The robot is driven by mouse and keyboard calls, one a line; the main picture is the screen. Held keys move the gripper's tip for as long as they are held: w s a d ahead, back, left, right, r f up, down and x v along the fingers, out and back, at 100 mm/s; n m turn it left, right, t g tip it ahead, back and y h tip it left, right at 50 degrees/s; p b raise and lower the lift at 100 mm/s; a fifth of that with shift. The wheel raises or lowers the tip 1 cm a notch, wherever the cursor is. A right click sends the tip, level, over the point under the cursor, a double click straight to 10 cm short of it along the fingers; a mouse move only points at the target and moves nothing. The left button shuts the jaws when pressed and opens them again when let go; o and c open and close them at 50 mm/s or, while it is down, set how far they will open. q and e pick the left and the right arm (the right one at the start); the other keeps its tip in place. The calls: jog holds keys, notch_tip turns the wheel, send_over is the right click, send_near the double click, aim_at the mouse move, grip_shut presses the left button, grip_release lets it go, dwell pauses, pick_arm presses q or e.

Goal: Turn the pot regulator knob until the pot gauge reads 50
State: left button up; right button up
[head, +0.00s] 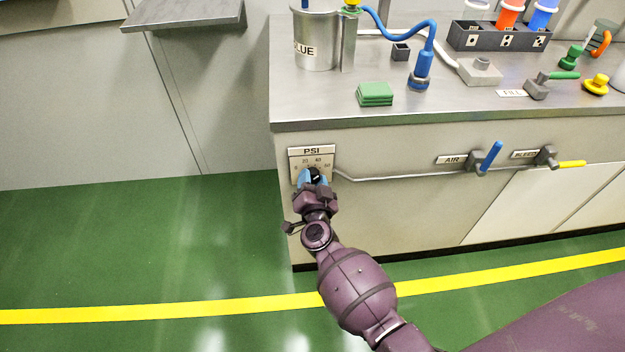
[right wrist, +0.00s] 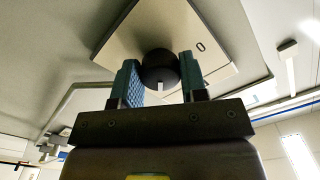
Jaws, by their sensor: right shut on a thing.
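The regulator's plate marked PSI (head: 312,152) is on the bench's front panel at its left end. Its scale shows 20 and 40 at the top and other numbers at the sides. The black knob (head: 315,174) sits on this plate; in the right wrist view it is a round black knob (right wrist: 159,68) with a white mark on its lower side. My right gripper (head: 314,180) is shut on the knob, one blue finger on each side. The exact setting is too small to read, and no separate gauge dial is readable. My left gripper is out of view.
A metal pot marked BLUE (head: 316,38) stands on the bench above. A pipe (head: 395,178) runs right from the plate to the blue-handled AIR valve (head: 488,158). A yellow-handled BLEED valve (head: 560,162) is further right. The floor to the left is clear.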

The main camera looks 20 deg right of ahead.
jog(key=o, duration=0.9)
jog(key=shift+s, duration=0.1)
jog(key=shift+s+a, duration=0.1)
jog(key=shift+s, duration=0.1)
jog(key=p+v, duration=0.1)
jog(key=v, duration=0.9)
jog(key=shift+s+p, duration=0.15)
jog(key=shift+p, duration=0.25)
